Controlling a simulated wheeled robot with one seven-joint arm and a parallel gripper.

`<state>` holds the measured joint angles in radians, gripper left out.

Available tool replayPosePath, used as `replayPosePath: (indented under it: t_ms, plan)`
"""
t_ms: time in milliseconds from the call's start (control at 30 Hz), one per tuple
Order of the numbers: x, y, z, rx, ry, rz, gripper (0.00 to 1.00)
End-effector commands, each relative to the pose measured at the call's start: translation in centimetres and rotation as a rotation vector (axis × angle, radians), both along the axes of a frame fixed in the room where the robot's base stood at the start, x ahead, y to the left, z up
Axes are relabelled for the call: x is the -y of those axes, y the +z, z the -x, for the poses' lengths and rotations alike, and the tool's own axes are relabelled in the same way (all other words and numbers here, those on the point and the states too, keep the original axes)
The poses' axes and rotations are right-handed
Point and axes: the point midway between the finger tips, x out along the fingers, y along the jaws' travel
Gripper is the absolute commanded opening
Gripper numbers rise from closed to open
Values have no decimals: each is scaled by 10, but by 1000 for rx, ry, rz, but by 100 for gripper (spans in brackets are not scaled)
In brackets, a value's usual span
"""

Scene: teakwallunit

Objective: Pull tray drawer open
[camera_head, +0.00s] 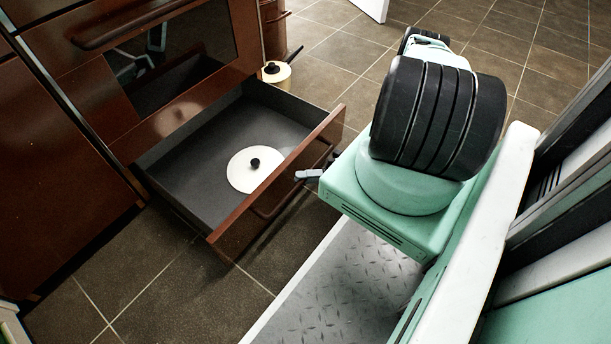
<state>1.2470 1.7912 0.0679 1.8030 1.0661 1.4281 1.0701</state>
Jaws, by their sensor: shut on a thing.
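The tray drawer (186,170) is a low drawer with a dark grey inside and a reddish-brown wooden front. It stands well out from the cabinet beneath the oven. A bar handle (268,212) runs along the outside of its front. My gripper (308,176) is at the far part of the drawer front, at the handle, and is shut on it. My arm hides part of the gripper, and the exact contact is hard to see. A round white lid with a black knob (243,172) lies inside the drawer.
The oven with a dark glass door (183,62) is above the drawer. A cream pot with a dark lid and handle (276,74) stands on the floor behind the drawer, next to a brown container (274,32). Tiled floor (165,285) is clear in front and at left.

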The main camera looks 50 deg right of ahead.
Motion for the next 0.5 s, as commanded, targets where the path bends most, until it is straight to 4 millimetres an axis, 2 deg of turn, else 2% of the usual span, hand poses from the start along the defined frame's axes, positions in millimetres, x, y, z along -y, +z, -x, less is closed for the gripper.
replayPosePath:
  t_ms: [233, 267, 300, 333, 500]
  plan:
    - [1, -1, 0, -1, 0, 3, 0]
    - [1, -1, 0, -1, 0, 3, 20]
    - [1, -1, 0, -1, 0, 3, 31]
    - [1, -1, 0, -1, 0, 3, 36]
    - [0, 0, 0, -1, 1, 2, 36]
